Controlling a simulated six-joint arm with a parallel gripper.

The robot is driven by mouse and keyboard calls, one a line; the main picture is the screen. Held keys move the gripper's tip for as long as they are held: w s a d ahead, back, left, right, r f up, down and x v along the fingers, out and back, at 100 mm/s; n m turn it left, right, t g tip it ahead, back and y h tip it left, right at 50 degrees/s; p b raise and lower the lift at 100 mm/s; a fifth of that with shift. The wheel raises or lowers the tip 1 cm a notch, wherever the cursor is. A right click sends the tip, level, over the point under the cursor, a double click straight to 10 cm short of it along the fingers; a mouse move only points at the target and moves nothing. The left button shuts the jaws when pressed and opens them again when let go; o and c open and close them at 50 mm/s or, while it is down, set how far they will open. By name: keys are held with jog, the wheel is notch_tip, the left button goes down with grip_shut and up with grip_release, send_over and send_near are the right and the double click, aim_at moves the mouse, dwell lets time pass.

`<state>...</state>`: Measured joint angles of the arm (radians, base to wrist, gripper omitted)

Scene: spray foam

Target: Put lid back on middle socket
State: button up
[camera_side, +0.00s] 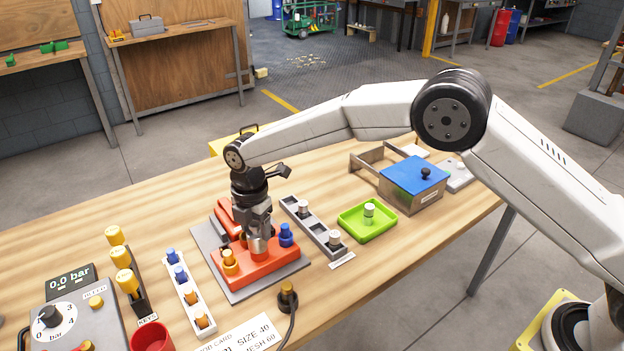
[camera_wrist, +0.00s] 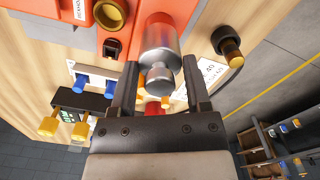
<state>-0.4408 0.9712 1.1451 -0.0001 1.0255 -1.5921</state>
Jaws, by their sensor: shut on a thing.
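The red block (camera_side: 255,265) stands on a grey plate, with a yellow fitting (camera_side: 230,262) in its left position and a blue one (camera_side: 286,235) in its right. My gripper (camera_side: 258,232) points down over the block's middle. It is shut on the knob of a silver metal lid (camera_wrist: 158,45), which also shows below the fingers in the side view (camera_side: 258,248). The lid is at the middle socket, looks roughly upright, and hides the socket. I cannot tell whether it is fully seated. In the wrist view, the gripper (camera_wrist: 165,85) has a finger on each side of the knob.
A green tray (camera_side: 352,228) holding a silver piece and a grey rack (camera_side: 318,232) stand to the right. A blue-topped box (camera_side: 412,174) is further right. A white rack (camera_side: 190,295), yellow-topped pieces and a pressure unit (camera_side: 75,310) stand left. A black cabled fitting (camera_side: 288,297) is in front.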

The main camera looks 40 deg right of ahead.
jog(key=o, duration=1.3)
jog(key=shift+r, duration=0.15)
jog(key=shift+r, duration=3.35)
grip_shut()
jog(key=shift+f, duration=2)
